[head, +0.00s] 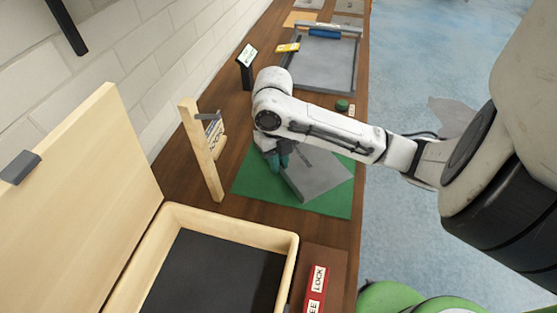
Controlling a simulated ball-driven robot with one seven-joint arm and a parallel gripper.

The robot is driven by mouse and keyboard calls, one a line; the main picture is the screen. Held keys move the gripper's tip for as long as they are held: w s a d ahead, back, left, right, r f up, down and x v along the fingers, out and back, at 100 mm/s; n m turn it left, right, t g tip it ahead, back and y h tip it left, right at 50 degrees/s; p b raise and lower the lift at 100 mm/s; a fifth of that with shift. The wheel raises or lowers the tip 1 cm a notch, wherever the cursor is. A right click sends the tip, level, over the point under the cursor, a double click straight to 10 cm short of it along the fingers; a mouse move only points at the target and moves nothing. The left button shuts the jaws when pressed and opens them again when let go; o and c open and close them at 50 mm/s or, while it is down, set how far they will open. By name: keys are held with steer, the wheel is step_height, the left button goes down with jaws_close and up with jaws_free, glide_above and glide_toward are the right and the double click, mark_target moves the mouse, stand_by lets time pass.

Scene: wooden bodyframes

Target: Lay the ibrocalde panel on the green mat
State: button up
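The green mat (245,185) lies on the brown wooden bench in the middle of the head view. A flat grey panel (325,178) is over the mat, with a darker edge along its left side. I take it to be the ibrocalde panel, but no name on it can be read. Whether it lies flat or is slightly raised is unclear. My gripper (278,159) points down at the panel's far left side, with dark green fingers at or against its edge. The arm hides part of the panel's far side. I cannot tell if the fingers are closed on it.
A wooden post (202,150) with a hanging label stands left of the mat. An open-lidded wooden box (225,224) is in front, beside a red LOCK label (318,283). A grey framed tray (320,65) and a dark sign stand (245,70) are farther back. Blue floor lies right.

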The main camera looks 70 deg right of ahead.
steer(key=shift+o, duration=0.8)
steer(key=shift+r, duration=0.2)
step_height(320, 180, up, 12)
steer(key=w+p, duration=0.1)
steer(key=shift+d, duration=0.4)
steer(key=shift+f, duration=0.1)
